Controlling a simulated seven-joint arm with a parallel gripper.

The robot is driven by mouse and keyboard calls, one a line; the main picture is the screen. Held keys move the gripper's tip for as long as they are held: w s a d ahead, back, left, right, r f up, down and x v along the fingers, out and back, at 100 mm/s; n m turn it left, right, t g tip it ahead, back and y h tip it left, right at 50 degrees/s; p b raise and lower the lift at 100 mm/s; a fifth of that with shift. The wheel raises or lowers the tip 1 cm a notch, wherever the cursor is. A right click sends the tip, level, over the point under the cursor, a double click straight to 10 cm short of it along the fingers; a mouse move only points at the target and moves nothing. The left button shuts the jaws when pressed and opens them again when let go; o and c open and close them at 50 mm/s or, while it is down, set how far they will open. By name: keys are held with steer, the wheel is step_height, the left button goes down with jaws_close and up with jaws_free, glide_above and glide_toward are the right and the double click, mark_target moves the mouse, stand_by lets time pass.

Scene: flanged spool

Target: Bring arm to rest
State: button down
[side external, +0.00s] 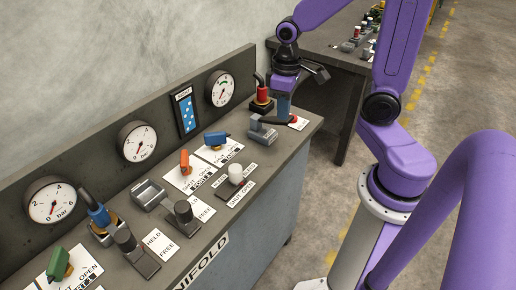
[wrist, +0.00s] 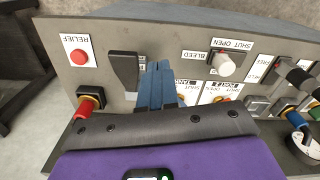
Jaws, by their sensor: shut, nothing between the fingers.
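My gripper (side external: 284,112) is over the far right end of the manifold bench (side external: 285,165), pointing down. In the wrist view its two blue-grey fingers (wrist: 158,72) are together with nothing between them. The fingertips overlap the panel between a dark grey block (wrist: 124,68) and the white bleed knob (wrist: 225,65). I cannot tell whether they touch anything.
The red relief button (wrist: 79,56) and a red plug (wrist: 88,106) are near my gripper. Orange (side external: 185,162), blue (side external: 214,139) and green (side external: 59,263) handles line the bench. Gauges (side external: 137,141) stand behind. A second table (side external: 335,48) is beyond.

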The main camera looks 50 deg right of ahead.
steer(key=s+a+r+n, duration=0.1)
steer(key=s+a+n, duration=0.3)
steer(key=s, duration=0.3)
steer(key=s+a+r+n, duration=0.1)
steer(key=s+a+n, duration=0.3)
steer(key=s, duration=0.4)
steer(key=shift+a+r+n, duration=0.35)
steer(key=shift+r+n, duration=0.05)
steer(key=shift+n, duration=0.4)
steer(key=w+d+m, duration=1.3)
steer(key=w+d, duration=0.1)
steer(key=w, duration=0.3)
steer(key=shift+w+f, duration=0.15)
steer(key=shift+f, duration=2.6)
steer(key=shift+f, duration=0.1)
